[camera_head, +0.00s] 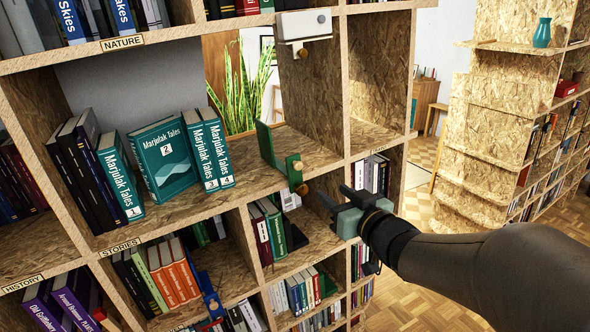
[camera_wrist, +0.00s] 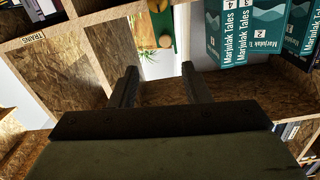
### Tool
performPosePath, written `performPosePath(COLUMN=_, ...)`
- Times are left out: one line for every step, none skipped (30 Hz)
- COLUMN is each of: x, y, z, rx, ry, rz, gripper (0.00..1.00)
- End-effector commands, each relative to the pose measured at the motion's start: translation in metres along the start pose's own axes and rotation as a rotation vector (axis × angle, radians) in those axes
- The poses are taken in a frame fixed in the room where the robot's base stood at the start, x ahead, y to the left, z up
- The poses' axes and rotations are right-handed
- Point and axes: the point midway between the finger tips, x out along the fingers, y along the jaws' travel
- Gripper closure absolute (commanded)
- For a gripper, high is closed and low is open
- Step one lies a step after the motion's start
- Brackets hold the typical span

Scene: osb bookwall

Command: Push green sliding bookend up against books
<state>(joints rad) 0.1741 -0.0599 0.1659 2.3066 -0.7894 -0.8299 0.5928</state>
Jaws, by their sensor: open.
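The green sliding bookend (camera_head: 265,146) stands upright on the middle shelf, near its right end, with a brass-coloured knob at its front. It also shows at the top of the wrist view (camera_wrist: 162,22). The teal Marjulak Tales books (camera_head: 165,158) stand to its left, with a clear gap between. Volume 2 faces front; volume 1 leans at the left, and volumes 3 and 4 stand at the right. In the wrist view the books (camera_wrist: 242,30) are at upper right. My gripper (camera_head: 331,192) is open and empty, in front of the shelf, right of and below the bookend, not touching it.
The shelf's front edge (camera_head: 190,222) and an upright divider (camera_head: 345,90) lie near my gripper. Dark books (camera_head: 85,170) lean at the shelf's left. A green plant (camera_head: 240,92) shows behind the gap.

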Motion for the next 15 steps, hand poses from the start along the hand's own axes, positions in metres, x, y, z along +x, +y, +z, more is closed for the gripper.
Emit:
performPosePath(x=0.002, y=-0.002, z=-0.002, rx=0.002, ry=0.014, rz=-0.017, gripper=0.57)
performPosePath(x=0.003, y=-0.004, z=-0.003, rx=0.003, ry=0.02, rz=-0.025, gripper=0.57)
performPosePath(x=0.005, y=-0.005, z=-0.004, rx=0.003, ry=0.024, rz=-0.03, gripper=0.57)
performPosePath(x=0.008, y=-0.005, z=-0.004, rx=0.004, ry=0.025, rz=-0.032, gripper=0.57)
performPosePath(x=0.011, y=-0.005, z=-0.004, rx=0.003, ry=0.024, rz=-0.033, gripper=0.57)
performPosePath(x=0.016, y=-0.005, z=-0.004, rx=0.003, ry=0.024, rz=-0.033, gripper=0.57)
performPosePath(x=0.021, y=-0.005, z=-0.005, rx=0.003, ry=0.024, rz=-0.032, gripper=0.57)
performPosePath(x=0.026, y=-0.005, z=-0.004, rx=0.005, ry=0.023, rz=-0.031, gripper=0.57)
performPosePath(x=0.034, y=-0.006, z=-0.004, rx=0.005, ry=0.023, rz=-0.031, gripper=0.57)
performPosePath(x=0.04, y=-0.006, z=-0.005, rx=0.004, ry=0.023, rz=-0.032, gripper=0.57)
performPosePath(x=0.047, y=-0.006, z=-0.005, rx=0.005, ry=0.023, rz=-0.032, gripper=0.57)
performPosePath(x=0.056, y=-0.007, z=-0.005, rx=0.005, ry=0.022, rz=-0.032, gripper=0.57)
performPosePath(x=0.062, y=-0.007, z=-0.005, rx=0.005, ry=0.023, rz=-0.031, gripper=0.57)
performPosePath(x=0.069, y=-0.007, z=-0.005, rx=0.005, ry=0.023, rz=-0.031, gripper=0.57)
performPosePath(x=0.078, y=-0.007, z=-0.006, rx=0.004, ry=0.023, rz=-0.031, gripper=0.57)
